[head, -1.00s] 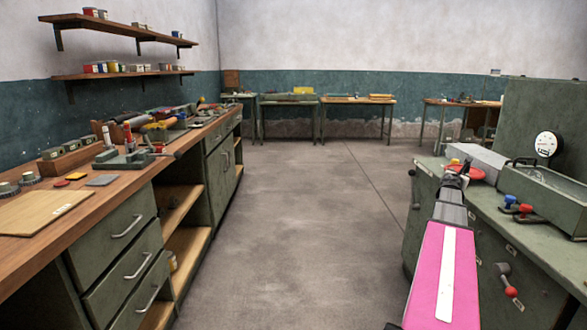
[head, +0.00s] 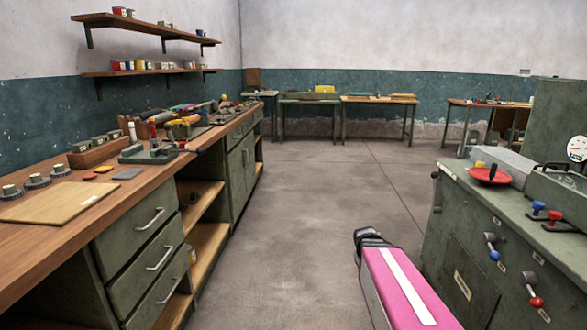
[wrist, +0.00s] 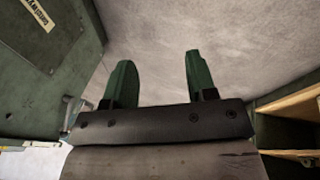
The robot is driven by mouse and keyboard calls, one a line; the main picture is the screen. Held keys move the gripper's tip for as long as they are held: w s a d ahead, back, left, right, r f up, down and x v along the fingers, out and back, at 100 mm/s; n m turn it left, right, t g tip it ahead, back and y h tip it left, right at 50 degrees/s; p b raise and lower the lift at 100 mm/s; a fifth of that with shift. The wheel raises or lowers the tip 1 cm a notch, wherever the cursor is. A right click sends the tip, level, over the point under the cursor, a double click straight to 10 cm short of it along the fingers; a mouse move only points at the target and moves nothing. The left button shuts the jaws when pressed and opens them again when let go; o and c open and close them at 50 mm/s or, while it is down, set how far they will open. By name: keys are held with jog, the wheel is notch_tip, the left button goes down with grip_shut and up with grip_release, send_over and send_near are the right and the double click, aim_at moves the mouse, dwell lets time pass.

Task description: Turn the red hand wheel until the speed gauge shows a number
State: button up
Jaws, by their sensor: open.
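The red hand wheel (head: 489,175) lies flat on top of the green machine at the right in the head view, with a dark knob on it. The white round speed gauge (head: 577,149) is on the machine at the right edge; its reading is too small to tell. My gripper shows in the wrist view (wrist: 156,82) with two green fingers apart and nothing between them. In the head view my pink arm reaches over the floor to the left of the machine, away from the wheel; the fingers are hidden there.
The green machine (head: 470,215) has blue and red levers on its top and front. A long wooden workbench (head: 120,205) with drawers, tools and a board runs along the left. Tables stand at the back wall. The concrete floor (head: 320,200) between is clear.

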jog(key=s+a+f+m+g+y, duration=0.2)
jog(key=s+a, duration=0.5)
jog(key=a, duration=0.2)
jog(key=shift+a+y, duration=0.35)
jog(key=shift+y, duration=0.05)
dwell(1.3)
